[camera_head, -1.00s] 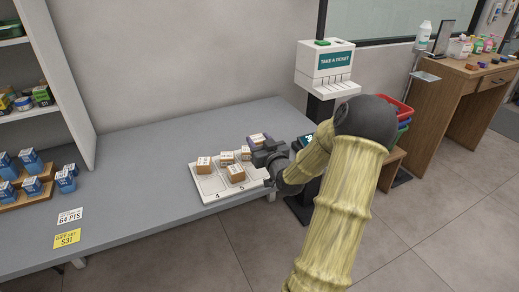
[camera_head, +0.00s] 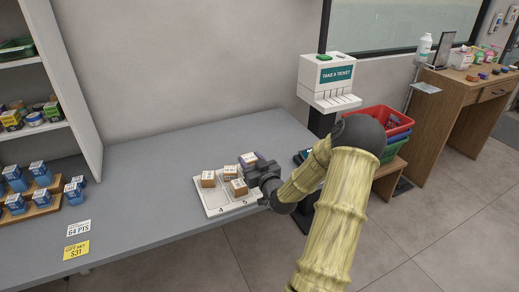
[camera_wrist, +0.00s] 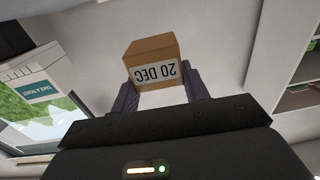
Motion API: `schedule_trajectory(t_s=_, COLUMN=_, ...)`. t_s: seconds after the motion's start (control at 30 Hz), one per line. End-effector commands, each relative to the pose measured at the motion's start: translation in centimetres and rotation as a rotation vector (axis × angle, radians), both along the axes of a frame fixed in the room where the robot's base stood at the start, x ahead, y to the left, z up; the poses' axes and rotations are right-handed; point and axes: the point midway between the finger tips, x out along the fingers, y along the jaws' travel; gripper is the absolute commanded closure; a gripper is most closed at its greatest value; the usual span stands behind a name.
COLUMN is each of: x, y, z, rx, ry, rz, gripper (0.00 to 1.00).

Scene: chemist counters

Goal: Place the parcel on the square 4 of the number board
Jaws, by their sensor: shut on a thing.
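My gripper (camera_head: 256,166) is shut on a small brown parcel (camera_head: 248,160) with a white label. In the wrist view the parcel (camera_wrist: 152,61) sits between my two dark fingers, its label reading "20 DEC" upside down. In the head view my gripper holds it over the back right part of the white number board (camera_head: 214,208). Two or more other brown parcels stand on the board, one at the back left (camera_head: 208,178) and one in front of my gripper (camera_head: 238,187). The number 4 shows at the board's front left. My gripper and arm hide the board's right part.
The board lies near the front edge of a grey counter (camera_head: 130,190). Blue-and-white boxes (camera_head: 40,172) and price cards (camera_head: 76,249) are at the left. A ticket machine (camera_head: 327,82) and red and green crates (camera_head: 378,122) stand to the right. The counter's back middle is clear.

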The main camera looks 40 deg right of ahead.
Motion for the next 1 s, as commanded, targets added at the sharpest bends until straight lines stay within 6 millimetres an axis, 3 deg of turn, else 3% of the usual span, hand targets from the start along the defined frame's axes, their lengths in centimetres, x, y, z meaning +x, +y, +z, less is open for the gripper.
schedule_trajectory(t_s=0.03, x=0.4, y=1.0, z=0.9, rx=0.007, ry=0.001, rz=0.018, gripper=0.79)
schedule_trajectory(t_s=0.47, x=1.3, y=9.6, z=0.0, rx=-0.001, ry=-0.014, rz=0.127, gripper=0.79)
schedule_trajectory(t_s=1.0, x=-1.7, y=22.0, z=1.4, rx=0.009, ry=-0.022, rz=0.191, gripper=0.79)
